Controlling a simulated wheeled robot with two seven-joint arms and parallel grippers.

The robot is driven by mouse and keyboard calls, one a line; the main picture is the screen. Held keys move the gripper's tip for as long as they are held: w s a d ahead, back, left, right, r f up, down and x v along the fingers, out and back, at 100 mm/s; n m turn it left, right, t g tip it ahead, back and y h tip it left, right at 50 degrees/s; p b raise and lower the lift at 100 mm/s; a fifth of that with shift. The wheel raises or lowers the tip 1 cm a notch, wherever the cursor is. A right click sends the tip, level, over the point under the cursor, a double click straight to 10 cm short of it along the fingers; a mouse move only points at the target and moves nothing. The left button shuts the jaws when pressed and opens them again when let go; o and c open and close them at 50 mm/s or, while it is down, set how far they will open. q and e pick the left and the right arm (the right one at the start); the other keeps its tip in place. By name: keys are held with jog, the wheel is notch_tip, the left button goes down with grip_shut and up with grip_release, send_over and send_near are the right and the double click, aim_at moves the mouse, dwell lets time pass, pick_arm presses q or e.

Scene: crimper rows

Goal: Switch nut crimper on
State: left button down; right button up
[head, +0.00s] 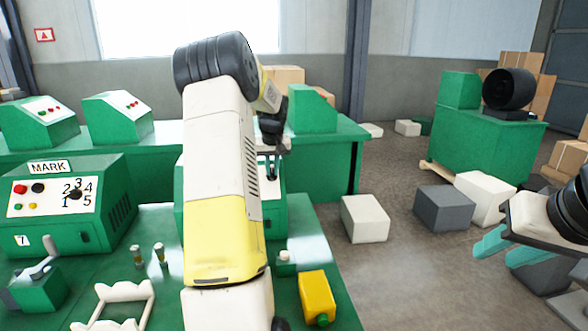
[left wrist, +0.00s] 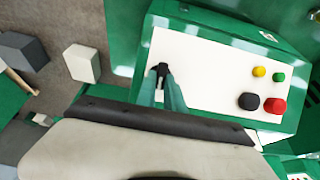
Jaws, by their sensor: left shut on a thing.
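A green machine with a white sloped panel (left wrist: 215,75) fills the middle of the left wrist view. Its panel carries a black rotary knob (left wrist: 162,69), yellow and green small buttons, and larger black and red buttons. My left gripper (left wrist: 168,90) is shut on the black knob. In the head view my left arm hides most of this machine (head: 273,215), and the left gripper (head: 271,160) points down at its panel. I cannot read a name on it. My right gripper (head: 508,249) is at the right edge, fingers apart and empty, far from the machine.
A green machine labelled MARK (head: 75,205) stands at left with a numbered dial. Green consoles (head: 118,118) stand behind. A yellow box (head: 317,297) and a white frame (head: 115,293) lie on the front bench. White and grey blocks (head: 443,208) lie on the floor at right.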

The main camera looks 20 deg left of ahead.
pick_arm(q)
jog(key=shift+d, duration=0.1)
jog(key=m, duration=0.1)
jog(key=m+y, duration=0.1)
jog(key=m, duration=0.1)
jog(key=shift+w+d+g, duration=0.15)
jog(key=shift+d+g, duration=0.1)
jog(key=shift+g, duration=0.15)
jog(key=m+y, duration=0.1)
jog(key=m, duration=0.1)
jog(key=m+y, duration=0.1)
jog(key=m, duration=0.1)
jog(key=shift+d+f+y, duration=0.15)
jog(key=shift+d+y, duration=0.15)
jog(key=m, duration=0.1)
jog(key=m+y, duration=0.1)
jog(key=m, duration=0.1)
jog(key=m+y, duration=0.1)
jog(key=shift+d+f+m, duration=0.25)
jog(key=shift+m, duration=0.15)
jog(key=shift+s+f+m+t+y, duration=0.1)
jog(key=shift+m+t+y, duration=0.25)
jog(key=shift+m, duration=0.6)
jog(key=shift+s+f+m+t+y, duration=0.1)
jog(key=shift+m+t+y, duration=0.25)
jog(key=shift+m, duration=0.6)
jog(key=c, duration=1.4)
grip_release()
jog(key=shift+c, duration=0.2)
